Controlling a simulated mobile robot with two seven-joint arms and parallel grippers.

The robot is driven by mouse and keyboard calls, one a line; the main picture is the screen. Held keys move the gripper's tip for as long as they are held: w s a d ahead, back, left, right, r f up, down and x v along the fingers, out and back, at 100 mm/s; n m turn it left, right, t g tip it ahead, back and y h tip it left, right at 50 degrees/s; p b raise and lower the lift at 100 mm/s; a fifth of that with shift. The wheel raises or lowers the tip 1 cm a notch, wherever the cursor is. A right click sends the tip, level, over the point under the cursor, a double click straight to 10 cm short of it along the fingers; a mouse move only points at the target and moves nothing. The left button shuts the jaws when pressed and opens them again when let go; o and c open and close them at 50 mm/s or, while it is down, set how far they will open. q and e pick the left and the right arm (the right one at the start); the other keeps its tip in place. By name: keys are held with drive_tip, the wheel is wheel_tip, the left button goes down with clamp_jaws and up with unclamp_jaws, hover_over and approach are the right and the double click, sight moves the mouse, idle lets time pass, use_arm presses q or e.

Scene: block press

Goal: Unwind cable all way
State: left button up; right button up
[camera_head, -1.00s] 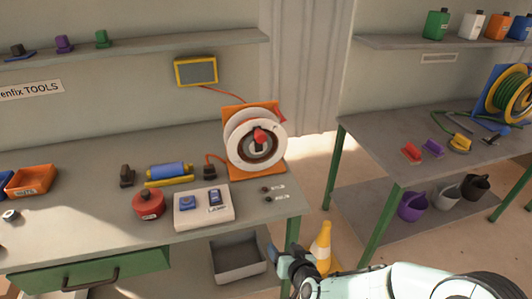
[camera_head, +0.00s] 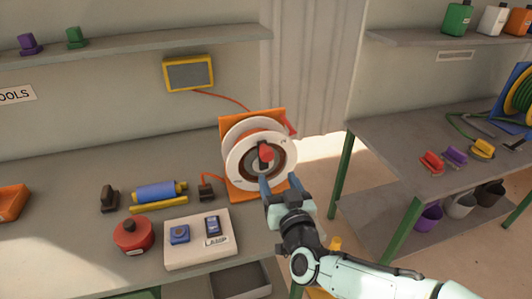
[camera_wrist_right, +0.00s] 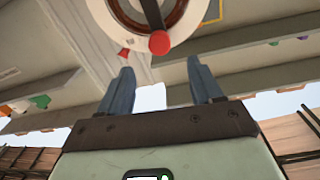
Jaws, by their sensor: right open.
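The cable reel (camera_head: 233,170) is a white drum on an orange stand at the right end of the left workbench. A red crank knob (camera_head: 266,154) sits at its centre. An orange cable runs from the reel to a dark plug (camera_head: 206,192) on the bench. My right gripper (camera_head: 279,181) is open and empty, just in front of the lower part of the reel. In the right wrist view the reel (camera_wrist_right: 185,12) and the round red knob (camera_wrist_right: 160,43) show above and between the open fingers (camera_wrist_right: 162,85), apart from them. My left gripper is not in view.
A white switch box (camera_head: 200,250), a red canister (camera_head: 133,235) and a blue roller (camera_head: 157,192) stand left of the reel on the bench. A yellow-framed screen (camera_head: 189,74) hangs above. A second bench (camera_head: 390,135) stands right, across a gap.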

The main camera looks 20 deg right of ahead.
sight(268, 158)
drive_tip(key=w+p, duration=0.1)
drive_tip(key=w, duration=1)
drive_tip(key=shift+f, duration=0.1)
clamp_jaws()
drive_tip(key=shift+p, duration=0.35)
